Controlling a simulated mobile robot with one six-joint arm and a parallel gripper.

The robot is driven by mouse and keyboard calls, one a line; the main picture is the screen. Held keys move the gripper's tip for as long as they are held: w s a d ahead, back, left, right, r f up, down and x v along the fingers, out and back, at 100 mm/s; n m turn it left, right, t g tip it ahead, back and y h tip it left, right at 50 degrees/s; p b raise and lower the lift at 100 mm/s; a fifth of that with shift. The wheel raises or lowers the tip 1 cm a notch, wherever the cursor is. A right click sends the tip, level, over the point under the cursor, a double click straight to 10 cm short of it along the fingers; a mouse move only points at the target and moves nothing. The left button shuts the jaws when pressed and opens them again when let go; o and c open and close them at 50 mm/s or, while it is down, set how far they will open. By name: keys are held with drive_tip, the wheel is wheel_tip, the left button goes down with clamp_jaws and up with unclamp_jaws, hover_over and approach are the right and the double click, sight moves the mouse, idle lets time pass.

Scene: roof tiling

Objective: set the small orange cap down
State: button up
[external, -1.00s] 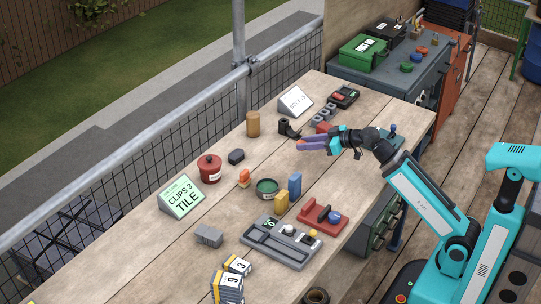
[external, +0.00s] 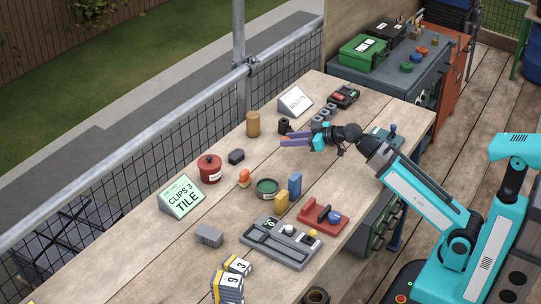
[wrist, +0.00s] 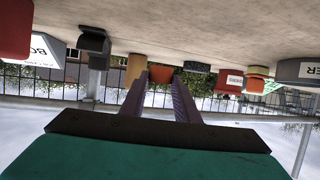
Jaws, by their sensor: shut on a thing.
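The small orange cap (wrist: 161,75) shows in the wrist view between the tips of my two purple fingers. My gripper (wrist: 160,80) is shut on it. In the external view my gripper (external: 283,139) reaches left over the back half of the workbench, apart from the things standing there.
Near the fingertips stand a brown cylinder (external: 253,123) and a dark block (external: 236,156). A red pot (external: 210,168), green round tin (external: 267,188), yellow block (external: 281,200), blue block (external: 295,185) and grey tray (external: 268,245) lie nearer. Bare wood lies between the dark block and the tin.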

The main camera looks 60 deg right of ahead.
sight(279, 151)
drive_tip(key=shift+w+a+r+p, duration=0.1)
drive_tip(key=shift+w+p, duration=0.4)
drive_tip(key=shift+p, duration=2)
drive_tip(key=shift+w+a+r+p, duration=0.1)
drive_tip(key=shift+w+p, duration=0.4)
drive_tip(key=shift+p, duration=2)
drive_tip(key=p, duration=0.8)
drive_tip(key=shift+w+f+p, duration=0.1)
drive_tip(key=shift+w+p, duration=0.05)
drive_tip(key=shift+p, duration=0.25)
drive_tip(key=w+p, duration=0.2)
drive_tip(key=shift+w+f+p, duration=0.2)
drive_tip(key=shift+w+p, duration=0.1)
drive_tip(key=shift+p, duration=0.05)
drive_tip(key=shift+f, duration=0.1)
drive_tip(key=shift+f, duration=1.75)
drive_tip(key=shift+f, duration=0.2)
drive_tip(key=o, duration=1)
